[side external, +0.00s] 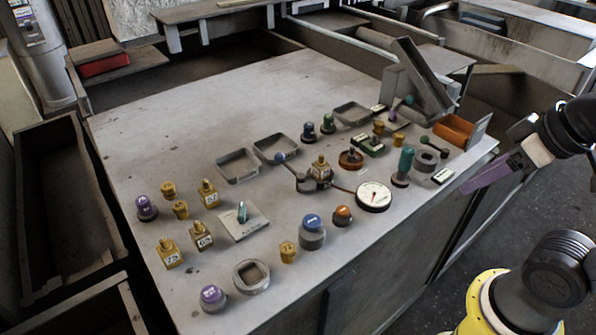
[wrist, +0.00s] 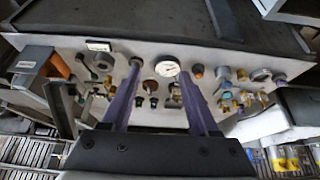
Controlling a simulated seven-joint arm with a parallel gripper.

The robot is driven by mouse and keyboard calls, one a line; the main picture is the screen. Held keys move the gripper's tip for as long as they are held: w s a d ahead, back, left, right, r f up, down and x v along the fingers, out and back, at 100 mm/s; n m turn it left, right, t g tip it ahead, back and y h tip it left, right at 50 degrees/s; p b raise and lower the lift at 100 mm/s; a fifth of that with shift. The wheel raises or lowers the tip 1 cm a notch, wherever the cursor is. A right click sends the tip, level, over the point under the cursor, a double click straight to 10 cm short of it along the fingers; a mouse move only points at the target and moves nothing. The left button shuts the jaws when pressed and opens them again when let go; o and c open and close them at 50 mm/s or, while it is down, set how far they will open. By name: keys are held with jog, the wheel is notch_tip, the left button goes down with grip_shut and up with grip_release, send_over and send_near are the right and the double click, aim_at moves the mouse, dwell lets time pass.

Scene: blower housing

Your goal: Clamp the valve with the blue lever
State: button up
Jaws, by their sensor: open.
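The blue lever (side external: 280,158) has a round blue knob on a thin arm that slants up and left from a dark base. A brass block with a white label (side external: 320,169) stands at that base, near the middle of the bench. I cannot tell from here whether the lever is raised or pressed. My gripper (side external: 487,175) is off the bench's right edge, well away from the lever. In the wrist view its two purple fingers (wrist: 159,68) are spread apart with nothing held between them. The lever is too small to make out there.
A white dial gauge (side external: 374,196) lies right of the blue lever. A similar lever with a green knob (side external: 424,139) is farther right. Brass blocks, capped knobs, grey trays (side external: 238,165) and an orange bin (side external: 454,131) crowd the bench (side external: 200,110). Its far left is clear.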

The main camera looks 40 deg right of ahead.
jog(key=w+a+r, duration=0.2)
jog(key=w+r, duration=0.3)
jog(key=r, duration=0.5)
jog(key=w+a+r+n+g+y, duration=0.1)
jog(key=w+a+r, duration=0.15)
jog(key=w, duration=0.45)
jog(key=w+a+r+g+y, duration=0.1)
jog(key=w+r, duration=0.3)
jog(key=w, duration=0.3)
jog(key=n+g, duration=0.1)
jog(key=g, duration=0.3)
send_over(281, 153)
jog(key=d, duration=0.3)
notch_tip(281, 153, down, 14)
jog(key=a+f, duration=0.1)
jog(key=f, duration=0.3)
jog(key=a+f, duration=0.1)
jog(key=f, duration=0.4)
jog(key=a+f, duration=0.1)
jog(key=f, duration=0.4)
grip_shut()
